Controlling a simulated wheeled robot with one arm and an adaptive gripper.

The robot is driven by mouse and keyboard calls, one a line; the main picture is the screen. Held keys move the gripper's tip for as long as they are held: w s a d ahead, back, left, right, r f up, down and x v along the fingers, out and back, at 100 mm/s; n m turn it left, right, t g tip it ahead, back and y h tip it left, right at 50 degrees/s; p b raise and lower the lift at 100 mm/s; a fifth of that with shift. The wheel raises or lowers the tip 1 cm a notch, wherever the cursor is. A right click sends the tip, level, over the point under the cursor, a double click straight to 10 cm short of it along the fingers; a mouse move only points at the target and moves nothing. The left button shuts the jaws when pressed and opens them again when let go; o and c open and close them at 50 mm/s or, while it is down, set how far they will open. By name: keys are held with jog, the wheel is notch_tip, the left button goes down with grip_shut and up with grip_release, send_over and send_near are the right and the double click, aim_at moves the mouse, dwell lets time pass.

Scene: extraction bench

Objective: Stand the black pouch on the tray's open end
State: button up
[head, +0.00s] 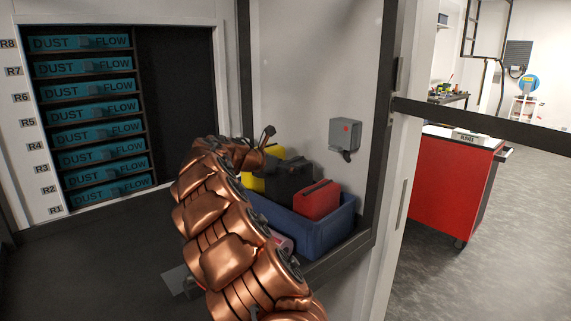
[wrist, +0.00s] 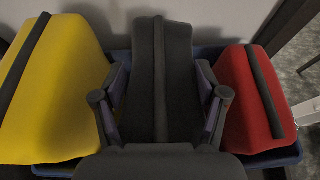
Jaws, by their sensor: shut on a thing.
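The black pouch (head: 290,181) is upright between the yellow pouch and the red pouch, at the blue tray (head: 322,232). In the wrist view the black pouch (wrist: 165,65) fills the middle, and my gripper (wrist: 163,103) has a finger on each side of it, shut on it. The yellow pouch (wrist: 58,85) is on the left and the red pouch (wrist: 250,95) on the right. The black pouch's top is higher than the red pouch (head: 317,200) in the head view. Its bottom is hidden, so I cannot tell whether it touches the tray.
My copper arm covers the tray's left part in the head view. A grey box (head: 345,135) is on the wall behind the tray. A dark post and frame edge stand close on the right. A rack of teal boxes (head: 88,110) is at the left.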

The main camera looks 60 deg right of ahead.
jog(key=o, duration=1.8)
jog(key=shift+f+b, duration=0.25)
jog(key=shift+b, duration=0.25)
jog(key=b+v, duration=0.1)
jog(key=v, duration=0.2)
jog(key=b+v, duration=0.1)
jog(key=v, duration=0.2)
jog(key=shift+w+r, duration=0.2)
jog(key=shift+r, duration=0.1)
jog(key=shift+v, duration=0.8)
jog(key=shift+s, duration=0.1)
